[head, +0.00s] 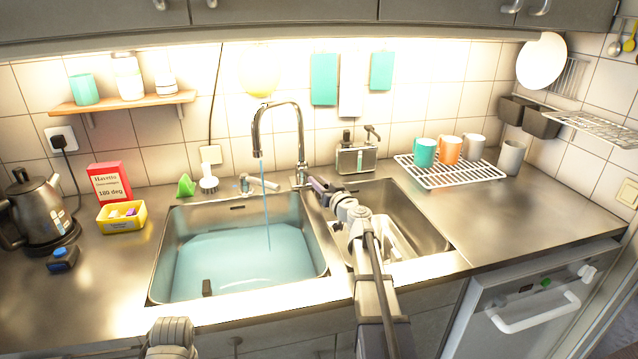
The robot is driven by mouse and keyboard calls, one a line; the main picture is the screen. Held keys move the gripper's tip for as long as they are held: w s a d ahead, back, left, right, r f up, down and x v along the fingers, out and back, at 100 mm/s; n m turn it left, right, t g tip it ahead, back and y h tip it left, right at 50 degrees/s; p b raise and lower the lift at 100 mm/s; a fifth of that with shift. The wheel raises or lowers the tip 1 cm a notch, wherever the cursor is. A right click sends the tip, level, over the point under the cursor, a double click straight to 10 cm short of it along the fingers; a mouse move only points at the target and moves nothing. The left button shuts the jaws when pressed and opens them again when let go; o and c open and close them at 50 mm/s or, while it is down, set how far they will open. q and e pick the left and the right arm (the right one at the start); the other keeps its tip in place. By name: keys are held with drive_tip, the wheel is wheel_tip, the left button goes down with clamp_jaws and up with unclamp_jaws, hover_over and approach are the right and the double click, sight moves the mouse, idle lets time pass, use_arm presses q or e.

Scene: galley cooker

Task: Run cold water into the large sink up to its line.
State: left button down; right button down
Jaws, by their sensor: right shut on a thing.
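The large sink (318,262) on the left holds a broad pool of pale blue water (235,262). A chrome tap (299,125) arches over it, and a thin blue stream (266,215) falls from the spout into the pool. My right gripper (314,186) is at the tap's base, shut on what looks like the tap lever; the fingers and arm hide most of it. I cannot make out the fill line on the sink wall. A dark slot (238,208) shows in the back wall. A grey part of my left arm shows at the bottom; its gripper is not in view.
The smaller sink (425,235) is on the right, partly behind my right arm, with a pale tub (392,238) in it. A kettle (38,208), yellow box (122,217) and red packet (110,183) stand left. A rack (450,176) with mugs stands right. The right counter front is clear.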

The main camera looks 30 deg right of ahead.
drive_tip(key=c, duration=0.7)
unclamp_jaws()
drive_tip(key=s, duration=0.7)
drive_tip(key=shift+s, duration=0.4)
drive_tip(key=shift+c, duration=0.3)
